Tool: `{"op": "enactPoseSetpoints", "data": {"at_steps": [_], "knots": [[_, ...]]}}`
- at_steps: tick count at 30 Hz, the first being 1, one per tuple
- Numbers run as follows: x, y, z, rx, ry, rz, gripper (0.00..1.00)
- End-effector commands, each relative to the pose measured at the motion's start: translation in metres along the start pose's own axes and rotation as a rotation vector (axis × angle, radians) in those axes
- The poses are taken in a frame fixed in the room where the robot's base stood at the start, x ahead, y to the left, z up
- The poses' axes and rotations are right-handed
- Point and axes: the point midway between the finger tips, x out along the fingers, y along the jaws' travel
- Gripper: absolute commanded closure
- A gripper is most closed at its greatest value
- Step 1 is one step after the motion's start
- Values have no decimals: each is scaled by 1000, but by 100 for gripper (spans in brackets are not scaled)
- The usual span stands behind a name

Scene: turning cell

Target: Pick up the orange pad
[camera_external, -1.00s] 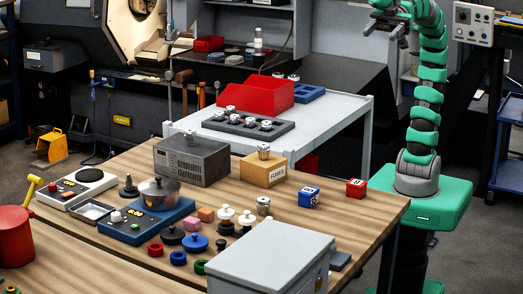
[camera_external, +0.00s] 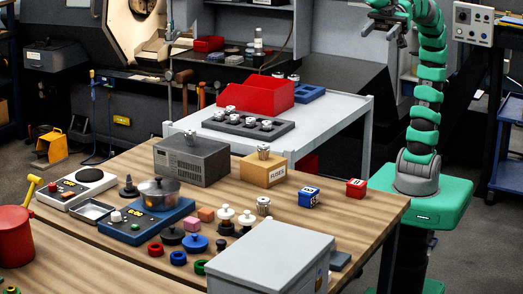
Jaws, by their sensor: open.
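The orange pad (camera_external: 206,214) is a small orange block on the wooden bench, between the blue scale and the white knobbed pieces. A pink block (camera_external: 193,225) lies just in front of it, to its left. My gripper (camera_external: 380,33) is at the top right, high above the floor beyond the bench. It is open, looks empty and is far from the orange pad.
Close around the pad stand a blue scale with a metal pot (camera_external: 158,190), white knobbed pieces (camera_external: 226,214), a black knob (camera_external: 172,235) and coloured rings. A fuse box (camera_external: 263,170), dice-like cubes (camera_external: 308,197) and a grey case (camera_external: 270,255) also stand on the bench.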

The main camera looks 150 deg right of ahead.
Motion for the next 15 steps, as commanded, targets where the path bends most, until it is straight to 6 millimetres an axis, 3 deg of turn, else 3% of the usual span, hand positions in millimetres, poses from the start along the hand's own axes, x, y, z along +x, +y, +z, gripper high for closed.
{"op": "enactPoseSetpoints", "data": {"at_steps": [7,15], "knots": [[63,21,-8,95,-122,54,45],[133,54,-2,219,-258,145,45]]}}
